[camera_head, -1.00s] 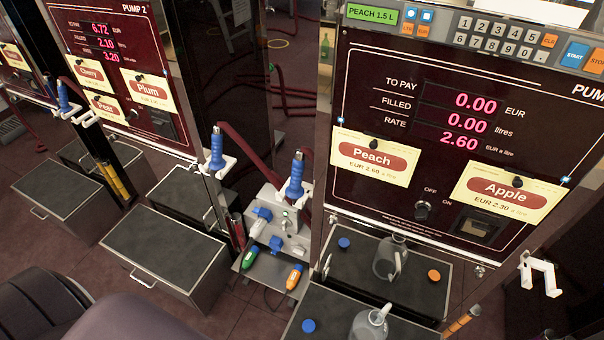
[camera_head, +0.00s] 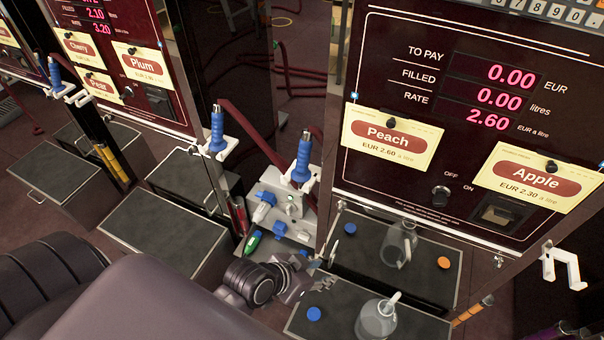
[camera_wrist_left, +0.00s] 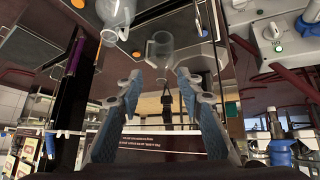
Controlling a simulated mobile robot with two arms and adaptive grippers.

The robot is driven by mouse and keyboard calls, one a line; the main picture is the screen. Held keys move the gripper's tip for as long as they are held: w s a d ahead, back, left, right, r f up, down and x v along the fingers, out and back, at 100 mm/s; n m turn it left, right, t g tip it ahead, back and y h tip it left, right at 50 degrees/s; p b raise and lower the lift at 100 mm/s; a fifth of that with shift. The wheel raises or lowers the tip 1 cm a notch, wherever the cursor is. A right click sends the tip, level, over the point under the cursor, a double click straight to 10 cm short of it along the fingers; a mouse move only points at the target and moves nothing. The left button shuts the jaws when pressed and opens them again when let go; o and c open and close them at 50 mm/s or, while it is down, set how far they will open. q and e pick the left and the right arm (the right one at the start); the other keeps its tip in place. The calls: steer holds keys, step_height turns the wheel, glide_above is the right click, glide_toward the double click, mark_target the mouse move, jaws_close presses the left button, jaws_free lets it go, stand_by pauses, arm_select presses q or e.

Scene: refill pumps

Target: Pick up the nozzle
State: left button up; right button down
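A blue nozzle (camera_head: 303,160) stands upright in a white holder (camera_head: 304,182) at the left edge of the pump with the Peach and Apple labels. A second blue nozzle (camera_head: 217,130) stands in another white holder to its left, on pump 2's side. A third blue nozzle (camera_head: 54,74) is at the far left. My left gripper (camera_head: 312,271) is low in front of the pump, below the nozzles and apart from them. In the left wrist view its fingers (camera_wrist_left: 158,84) are spread and empty. A blue nozzle (camera_wrist_left: 281,152) shows there at the lower right. My right gripper is not in view.
An empty white holder (camera_head: 560,268) is at the right.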

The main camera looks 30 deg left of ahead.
mark_target(302, 162)
arm_select(q)
steer(key=w+r+t+h, duration=0.1)
steer(key=w+r+t, duration=0.6)
steer(key=w+r, duration=0.35)
steer(key=w+a+n+t+y, duration=0.1)
steer(key=a+n+y, duration=0.1)
steer(key=a, duration=0.3)
steer(key=w+a+n+t+y, duration=0.1)
steer(key=w+a+n+y, duration=0.1)
steer(key=a+y, duration=0.2)
steer(key=w+a+n+y, duration=0.1)
steer(key=a+n+y, duration=0.1)
steer(key=a, duration=0.4)
steer(key=shift+w+r+n+t+y, duration=0.3)
steer(key=shift+w+r+t+y, duration=0.1)
steer(key=shift+y, duration=0.5)
steer(key=shift+w+a+f, duration=0.1)
steer(key=shift+w+a, duration=0.1)
steer(key=shift+w, duration=0.05)
steer(key=x, duration=0.7)
steer(key=shift+w+d, duration=0.1)
steer(key=shift+d, duration=0.05)
steer(key=shift+r, duration=0.2)
jaws_close()
